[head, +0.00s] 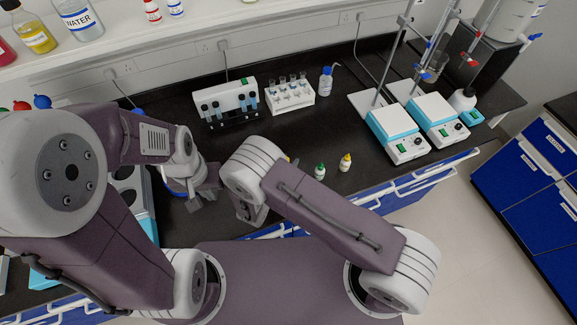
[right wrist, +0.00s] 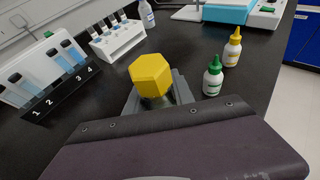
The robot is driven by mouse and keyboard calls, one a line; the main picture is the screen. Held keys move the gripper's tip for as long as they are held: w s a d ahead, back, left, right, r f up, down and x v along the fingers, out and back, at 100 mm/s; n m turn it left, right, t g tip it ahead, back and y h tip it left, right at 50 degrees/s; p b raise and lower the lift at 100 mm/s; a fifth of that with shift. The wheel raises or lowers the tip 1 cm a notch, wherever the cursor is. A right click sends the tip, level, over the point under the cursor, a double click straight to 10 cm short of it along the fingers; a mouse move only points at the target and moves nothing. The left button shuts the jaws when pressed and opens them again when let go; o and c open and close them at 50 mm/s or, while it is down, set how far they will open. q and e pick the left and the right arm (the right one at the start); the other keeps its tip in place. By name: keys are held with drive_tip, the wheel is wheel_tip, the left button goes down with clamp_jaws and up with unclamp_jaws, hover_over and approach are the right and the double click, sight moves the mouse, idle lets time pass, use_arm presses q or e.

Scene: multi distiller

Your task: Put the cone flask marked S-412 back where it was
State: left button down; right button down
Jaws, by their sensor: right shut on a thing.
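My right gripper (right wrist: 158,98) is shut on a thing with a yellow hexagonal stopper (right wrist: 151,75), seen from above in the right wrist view. A little clear glass shows under the stopper, so it appears to be the flask. Its body and any S-412 mark are hidden. In the head view my right gripper (head: 250,212) hangs at the bench's front edge, mostly covered by its own arm. My left gripper (head: 203,196) is left of it over the bench; its fingers are too unclear to tell if they are open.
A green-capped bottle (head: 320,172) and a yellow-capped bottle (head: 345,162) stand right of my right gripper. Behind are a black tube rack (head: 232,119), a white tube rack (head: 291,98) and a blue-capped bottle (head: 326,82). Hotplate stirrers (head: 398,134) stand right. Bare bench lies between.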

wheel_tip(320, 180, down, 3)
drive_tip(key=shift+s+d+r, duration=0.1)
drive_tip(key=shift+d, duration=0.05)
drive_tip(key=shift+f, duration=0.35)
drive_tip(key=c, duration=1.1)
unclamp_jaws()
drive_tip(key=shift+r, duration=0.1)
